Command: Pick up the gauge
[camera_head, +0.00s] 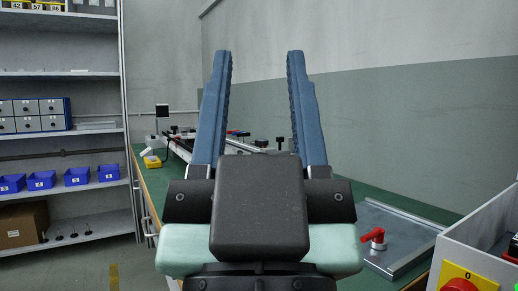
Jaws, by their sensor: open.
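My gripper (259,54) is in the middle of the head view, with its two blue fingers pointing up and spread wide apart. It is open, with nothing held between the fingers. I cannot tell for sure which thing is the gauge. A small yellow object (152,161) lies on the left part of the green bench. Behind it is a white stand with a dark square head (162,111). Both are beyond my gripper and to its left, apart from it. My gripper hides much of the middle of the bench.
The green bench (410,203) runs away along the grey wall. A long rail assembly (181,149) lies on it, partly hidden. A metal frame (415,225) with a red handle (373,236) is at right, beside a grey box (485,233). Shelves with blue bins (41,180) stand at left.

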